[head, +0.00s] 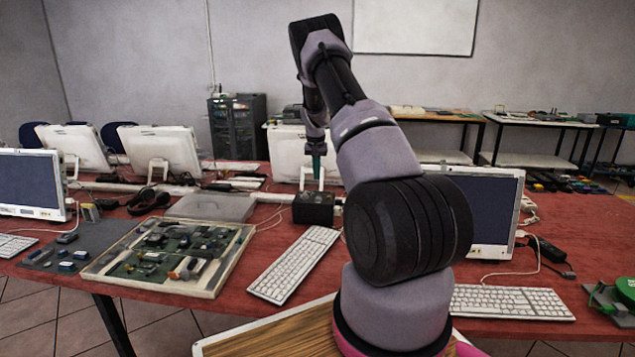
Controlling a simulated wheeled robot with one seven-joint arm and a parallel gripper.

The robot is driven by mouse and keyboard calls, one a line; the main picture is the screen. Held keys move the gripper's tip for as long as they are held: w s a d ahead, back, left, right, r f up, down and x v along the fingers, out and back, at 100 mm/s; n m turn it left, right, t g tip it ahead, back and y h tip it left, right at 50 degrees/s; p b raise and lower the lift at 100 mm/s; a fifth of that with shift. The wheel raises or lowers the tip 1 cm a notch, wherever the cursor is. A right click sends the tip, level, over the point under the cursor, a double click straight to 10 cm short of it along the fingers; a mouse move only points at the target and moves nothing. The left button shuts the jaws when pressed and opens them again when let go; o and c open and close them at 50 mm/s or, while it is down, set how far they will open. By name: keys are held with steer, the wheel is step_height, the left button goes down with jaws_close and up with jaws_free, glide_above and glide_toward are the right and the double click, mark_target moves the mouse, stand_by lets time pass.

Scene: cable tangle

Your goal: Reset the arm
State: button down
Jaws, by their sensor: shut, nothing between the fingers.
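My arm rises from the lower middle of the head view, bends at the top, and its end hangs downward. My gripper (317,176) is small in this view, shut and empty, pointing down in front of a white monitor. A black box (313,208) on the red table (570,212) shows just below the gripper. The gripper appears apart from it, but the depth between them is hard to tell. My arm hides part of the table and of the right monitor.
A tray of circuit boards (168,254) lies at left, with a white keyboard (295,264) beside it. Another keyboard (512,301) and a monitor (488,205) stand at right. Black cables (148,201) lie at the left; a black adapter (546,249) lies at right.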

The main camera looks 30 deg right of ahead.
steer(key=shift+s+r, duration=0.1)
steer(key=shift+r, duration=0.15)
stand_by(0.3)
steer(key=s+a+r+t+y, duration=0.1)
steer(key=s+a+r, duration=0.4)
steer(key=r, duration=0.4)
steer(key=s+a+r+t, duration=0.1)
steer(key=s+a+r, duration=0.35)
steer(key=r, duration=0.45)
steer(key=s+a+r+t+y, duration=0.1)
steer(key=s+a+r, duration=0.35)
steer(key=r, duration=0.55)
steer(key=s+a+r+n+t, duration=0.1)
steer(key=s+a+r, duration=0.2)
steer(key=s, duration=0.4)
steer(key=s+a+r, duration=0.3)
steer(key=s+a, duration=0.1)
steer(key=s, duration=0.4)
steer(key=s+a+n+t+y, duration=0.1)
steer(key=s+a, duration=0.3)
steer(key=s, duration=1.1)
steer(key=shift+a+f+n+t, duration=0.2)
steer(key=shift+f+n+t, duration=0.1)
steer(key=shift+f, duration=0.1)
